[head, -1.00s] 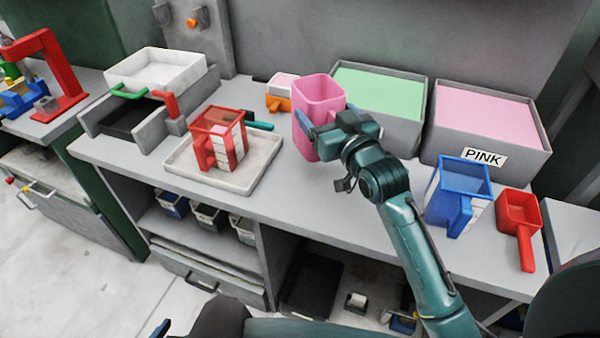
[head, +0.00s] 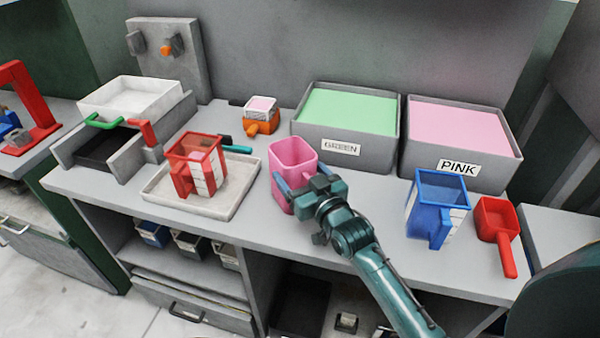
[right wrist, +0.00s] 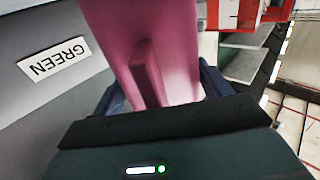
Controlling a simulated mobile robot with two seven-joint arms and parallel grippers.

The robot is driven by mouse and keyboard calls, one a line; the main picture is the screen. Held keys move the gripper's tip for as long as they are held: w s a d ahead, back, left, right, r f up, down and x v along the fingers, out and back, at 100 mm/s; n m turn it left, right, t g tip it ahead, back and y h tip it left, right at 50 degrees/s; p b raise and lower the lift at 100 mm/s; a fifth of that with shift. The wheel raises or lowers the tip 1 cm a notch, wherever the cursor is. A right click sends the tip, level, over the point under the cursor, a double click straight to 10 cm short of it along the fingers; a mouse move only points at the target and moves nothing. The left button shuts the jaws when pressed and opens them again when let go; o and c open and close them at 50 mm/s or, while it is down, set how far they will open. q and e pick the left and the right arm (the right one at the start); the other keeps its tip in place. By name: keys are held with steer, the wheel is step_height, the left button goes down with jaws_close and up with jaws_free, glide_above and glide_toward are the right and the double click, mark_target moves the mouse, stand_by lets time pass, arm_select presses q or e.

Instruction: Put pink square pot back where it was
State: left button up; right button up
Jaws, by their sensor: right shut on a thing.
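The pink square pot (head: 292,158) is upright at the middle of the bench, just right of the white tray. My right gripper (head: 296,190) is shut on it from the front right, with a finger along its side. In the right wrist view the pink pot (right wrist: 150,45) fills the space between the fingers, and its handle points toward the palm. I cannot tell whether the pot's base touches the bench. My left gripper is not in view.
The white tray (head: 160,185) holds a red jug (head: 196,160). Behind stand a green-filled bin (head: 345,145), a pink-filled bin (head: 415,148) and an orange scoop (head: 262,126). A blue jug (head: 437,208) and a red scoop (head: 497,222) stand right. Bare bench lies between pot and blue jug.

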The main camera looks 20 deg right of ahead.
steer(key=shift+f, duration=0.1)
steer(key=o, duration=1.1)
steer(key=shift+c, duration=0.2)
steer(key=s+d+b, duration=0.1)
steer(key=s+d, duration=0.1)
steer(key=s, duration=0.9)
steer(key=shift+s+d, duration=0.15)
steer(key=shift+s, duration=0.25)
